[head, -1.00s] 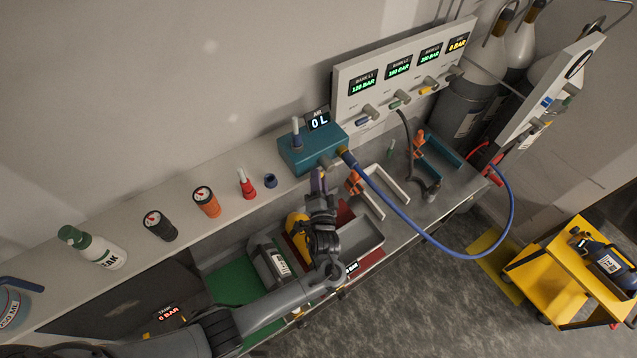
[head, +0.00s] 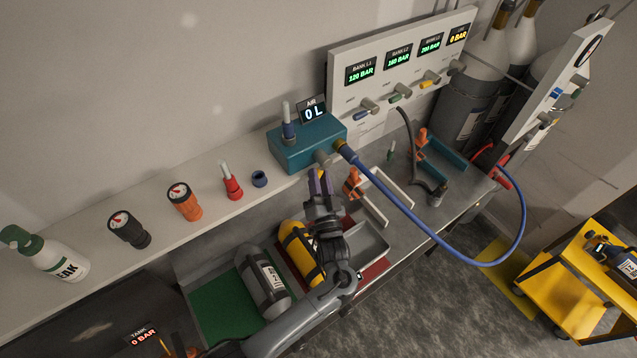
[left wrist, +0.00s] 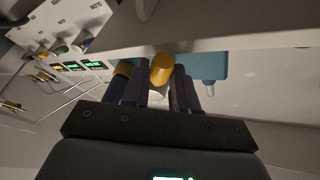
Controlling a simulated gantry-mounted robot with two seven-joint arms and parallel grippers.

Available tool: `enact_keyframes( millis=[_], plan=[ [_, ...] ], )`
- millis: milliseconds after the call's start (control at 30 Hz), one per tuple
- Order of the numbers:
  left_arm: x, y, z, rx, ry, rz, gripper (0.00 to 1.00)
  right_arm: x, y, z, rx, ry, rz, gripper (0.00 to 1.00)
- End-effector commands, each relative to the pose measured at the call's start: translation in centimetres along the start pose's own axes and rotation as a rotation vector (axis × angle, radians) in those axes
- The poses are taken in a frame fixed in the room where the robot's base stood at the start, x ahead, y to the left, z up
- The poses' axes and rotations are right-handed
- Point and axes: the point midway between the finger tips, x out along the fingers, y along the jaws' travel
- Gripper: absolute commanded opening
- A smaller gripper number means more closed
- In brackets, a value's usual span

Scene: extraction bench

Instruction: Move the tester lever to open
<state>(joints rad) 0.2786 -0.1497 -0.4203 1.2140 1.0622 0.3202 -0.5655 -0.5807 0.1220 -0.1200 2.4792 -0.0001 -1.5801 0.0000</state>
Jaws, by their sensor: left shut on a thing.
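The tester is a teal box (head: 300,146) on the back shelf, with a small display reading AIR 0 L (head: 312,110). A grey stub (head: 322,158) sticks out of its front. My left gripper (head: 320,180) is just in front of that stub, its purple fingers pointing at the box. In the left wrist view the yellow, round-ended tester lever (left wrist: 161,68) sits between the two fingers (left wrist: 161,90), and the gripper is shut on it. In the head view the fingers hide the lever. My right gripper is not in view.
A blue hose (head: 400,212) runs from the tester's right side, close to the fingers. Orange clamps (head: 352,184) stand to the right. A grey cylinder (head: 262,282) and a yellow one (head: 302,252) lie below. Gauges (head: 184,202) line the shelf to the left.

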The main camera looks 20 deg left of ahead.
Motion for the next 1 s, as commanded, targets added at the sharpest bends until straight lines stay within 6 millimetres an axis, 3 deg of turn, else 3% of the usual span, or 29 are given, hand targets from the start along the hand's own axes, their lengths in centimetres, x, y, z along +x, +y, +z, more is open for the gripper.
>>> enact_keyframes(
  millis=[300,333,500,833,1000],
  plan=[
    [0.0,0.0,0.0,-0.002,-0.001,0.0,0.0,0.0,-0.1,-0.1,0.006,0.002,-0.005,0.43],
    [0.0,0.0,0.0,-0.002,-0.001,0.0,0.29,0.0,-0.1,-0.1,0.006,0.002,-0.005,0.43],
    [0.0,0.0,0.0,-0.001,-0.001,0.0,0.53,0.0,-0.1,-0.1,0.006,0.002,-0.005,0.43],
    [0.0,-0.1,-0.1,0.003,-0.001,0.002,0.53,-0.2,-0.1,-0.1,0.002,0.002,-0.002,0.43],
    [0.1,-0.3,-0.3,0.03,-0.007,0.016,0.53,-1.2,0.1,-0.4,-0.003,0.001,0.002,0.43]
  ],
)
